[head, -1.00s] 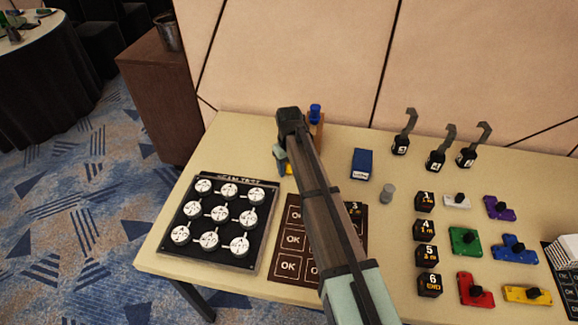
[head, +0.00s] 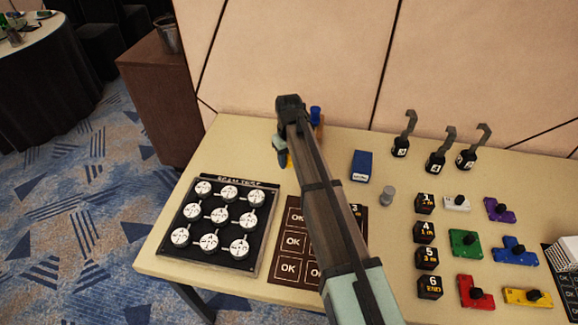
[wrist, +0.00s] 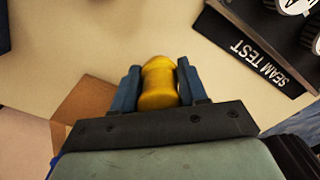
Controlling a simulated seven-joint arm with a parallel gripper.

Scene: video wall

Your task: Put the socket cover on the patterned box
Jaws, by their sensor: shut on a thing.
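My gripper (wrist: 160,78) is shut on a yellow, rounded piece (wrist: 158,85), gripped between its two blue fingers. The piece has a domed end and a narrower middle; I cannot tell for certain that it is the socket cover. In the head view my gripper (head: 284,154) hangs over the back left of the table, behind the black panel, with a bit of yellow showing. My arm hides part of this area. No box with a clear pattern can be made out. A dark blue box with a pale label (head: 361,166) stands right of my arm.
A black SEAM TEST panel (head: 218,256) with white round pieces lies front left. A blue-topped item (head: 315,115) stands partly behind my arm. A brown OK board (head: 291,265) lies under it. A grey cylinder (head: 388,196), black numbered blocks, hooks and coloured pieces are to the right.

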